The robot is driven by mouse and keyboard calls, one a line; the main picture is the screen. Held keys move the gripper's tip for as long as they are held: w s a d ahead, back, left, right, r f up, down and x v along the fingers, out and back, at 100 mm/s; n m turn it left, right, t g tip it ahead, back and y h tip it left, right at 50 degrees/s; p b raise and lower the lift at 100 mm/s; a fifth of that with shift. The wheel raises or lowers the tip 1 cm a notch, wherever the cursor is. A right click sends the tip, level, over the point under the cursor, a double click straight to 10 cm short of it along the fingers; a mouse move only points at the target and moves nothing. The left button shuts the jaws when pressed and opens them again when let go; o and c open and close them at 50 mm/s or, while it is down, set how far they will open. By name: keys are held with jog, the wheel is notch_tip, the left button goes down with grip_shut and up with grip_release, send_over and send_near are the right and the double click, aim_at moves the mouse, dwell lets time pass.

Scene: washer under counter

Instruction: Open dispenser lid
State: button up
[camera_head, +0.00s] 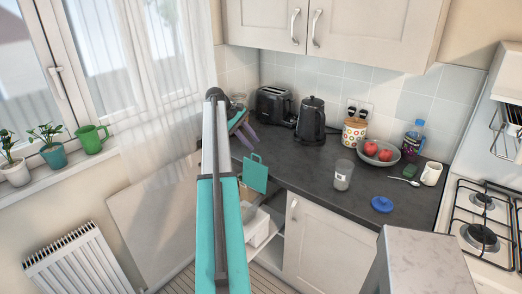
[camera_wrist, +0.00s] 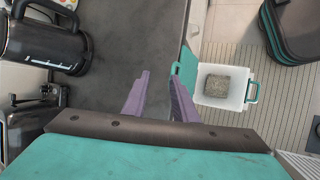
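A white open-topped box (camera_wrist: 223,105) with teal trim sits right of my gripper (camera_wrist: 160,80) in the wrist view. A brown block (camera_wrist: 217,87) lies inside it. A teal flat lid (camera_wrist: 184,68) stands raised at the box's left side, close to my right finger; I cannot tell if they touch. In the head view the lid (camera_head: 255,172) stands upright by the counter edge, above what looks like the white box (camera_head: 261,228). My purple fingers (camera_head: 243,131) are apart with nothing between them, over the counter side. I cannot make out any other dispenser.
The dark counter (camera_head: 290,180) holds a toaster (camera_head: 272,105), a kettle (camera_head: 311,121), a glass jar (camera_head: 342,175) and a fruit bowl (camera_head: 379,153). A white cabinet door (camera_head: 325,250) is below. A dark teal-edged case (camera_wrist: 290,35) is at the wrist view's upper right.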

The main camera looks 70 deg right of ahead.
jog(key=b+v, duration=0.1)
jog(key=v, duration=0.6)
jog(key=shift+b, duration=0.35)
jog(key=shift+s+f, duration=0.1)
